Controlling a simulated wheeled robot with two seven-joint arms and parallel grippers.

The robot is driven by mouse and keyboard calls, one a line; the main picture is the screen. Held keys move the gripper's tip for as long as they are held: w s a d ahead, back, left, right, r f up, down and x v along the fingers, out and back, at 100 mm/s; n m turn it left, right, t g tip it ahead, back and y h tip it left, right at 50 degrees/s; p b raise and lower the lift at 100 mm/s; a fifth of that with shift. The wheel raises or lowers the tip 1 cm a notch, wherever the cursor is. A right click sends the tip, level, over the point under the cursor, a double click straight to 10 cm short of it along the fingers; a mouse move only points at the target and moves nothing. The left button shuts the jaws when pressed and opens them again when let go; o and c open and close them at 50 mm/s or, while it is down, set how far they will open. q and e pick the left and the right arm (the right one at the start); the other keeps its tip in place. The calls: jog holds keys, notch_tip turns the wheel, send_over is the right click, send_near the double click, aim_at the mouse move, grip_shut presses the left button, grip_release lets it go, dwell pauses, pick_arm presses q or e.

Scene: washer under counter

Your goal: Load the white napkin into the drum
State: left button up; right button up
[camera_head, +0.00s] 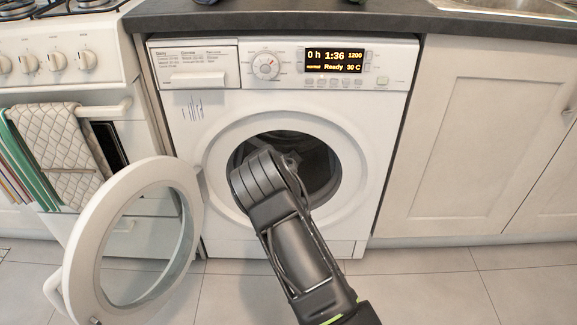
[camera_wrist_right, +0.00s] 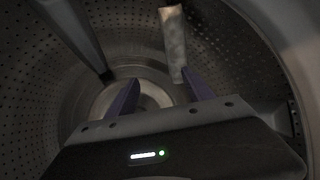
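The washer's round door (camera_head: 82,245) stands open to the left, and my right arm reaches through the opening into the drum (camera_head: 322,180). In the head view the right gripper is hidden inside. In the right wrist view, my right gripper (camera_wrist_right: 160,76) is inside the perforated drum (camera_wrist_right: 235,50), its two purple fingers apart with nothing visible between them. My left gripper is not in view.
The washer (camera_head: 385,140) stands under a dark counter (camera_head: 400,18), its display lit. A stove (camera_head: 60,55) with towels (camera_head: 60,150) on its handle is at the left, and a closed cabinet (camera_head: 480,140) at the right. A dark drum paddle (camera_wrist_right: 72,32) juts in at the upper left.

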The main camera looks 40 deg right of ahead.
jog(key=shift+o, duration=0.9)
jog(key=shift+s+r, duration=0.1)
jog(key=p+v, duration=0.3)
jog(key=v, duration=0.4)
jog(key=shift+s+a+r, duration=0.15)
jog(key=shift+a, duration=0.1)
